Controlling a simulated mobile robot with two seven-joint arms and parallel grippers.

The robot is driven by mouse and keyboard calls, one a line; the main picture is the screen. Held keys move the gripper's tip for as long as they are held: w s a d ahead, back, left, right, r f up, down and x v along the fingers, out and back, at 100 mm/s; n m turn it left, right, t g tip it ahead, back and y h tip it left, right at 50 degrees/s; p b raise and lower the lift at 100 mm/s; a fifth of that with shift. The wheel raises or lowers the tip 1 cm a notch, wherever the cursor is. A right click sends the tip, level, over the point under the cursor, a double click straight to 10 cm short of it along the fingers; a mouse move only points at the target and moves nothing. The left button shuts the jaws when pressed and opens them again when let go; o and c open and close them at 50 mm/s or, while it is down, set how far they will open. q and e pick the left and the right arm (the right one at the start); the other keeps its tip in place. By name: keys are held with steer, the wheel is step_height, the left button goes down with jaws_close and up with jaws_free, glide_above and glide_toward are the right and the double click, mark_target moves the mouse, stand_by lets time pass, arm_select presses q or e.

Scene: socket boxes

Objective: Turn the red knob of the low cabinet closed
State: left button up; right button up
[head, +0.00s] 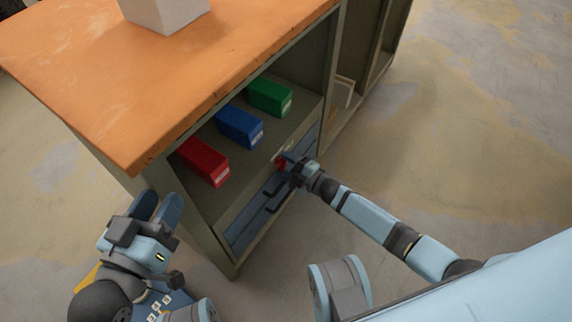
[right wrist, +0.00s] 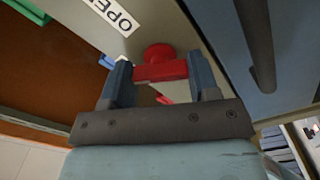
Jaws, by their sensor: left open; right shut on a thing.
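The red knob (right wrist: 160,62) sits on the front of the low cabinet, beside a white label reading "OPE..." (right wrist: 110,14), partly cut off in the right wrist view. In the head view only a bit of the red knob (head: 280,160) shows beside my right gripper (head: 290,163). My right gripper (right wrist: 162,78) is shut on the knob's red bar, one finger at each end. The low cabinet (head: 226,232) has blue drawer fronts with dark handles below the knob. My left gripper (head: 158,207) is open and empty, left of the cabinet's near corner.
Red (head: 203,160), blue (head: 239,126) and green (head: 269,96) boxes stand on the open shelf above the drawers. An orange worktop (head: 150,75) covers the cabinet, with a pale box (head: 165,12) on it. The floor (head: 470,150) to the right is clear.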

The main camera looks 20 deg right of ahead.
steer(key=n, duration=0.4)
steer(key=shift+b, duration=0.4)
steer(key=shift+n, duration=0.5)
arm_select(q)
steer(key=shift+w+f+g, duration=0.1)
steer(key=shift+f+g, duration=0.2)
steer(key=shift+f, duration=0.35)
arm_select(e)
steer(key=shift+n, duration=0.3)
arm_select(q)
steer(key=shift+f, duration=0.1)
arm_select(e)
steer(key=o, duration=0.9)
steer(key=shift+s+d, duration=0.1)
arm_select(q)
step_height(320, 180, up, 5)
steer(key=t+p, duration=0.2)
steer(key=p, duration=0.1)
steer(key=shift+a, duration=0.15)
arm_select(e)
steer(key=v, duration=1.3)
steer(key=shift+s+d, duration=0.2)
steer(key=shift+s, duration=0.05)
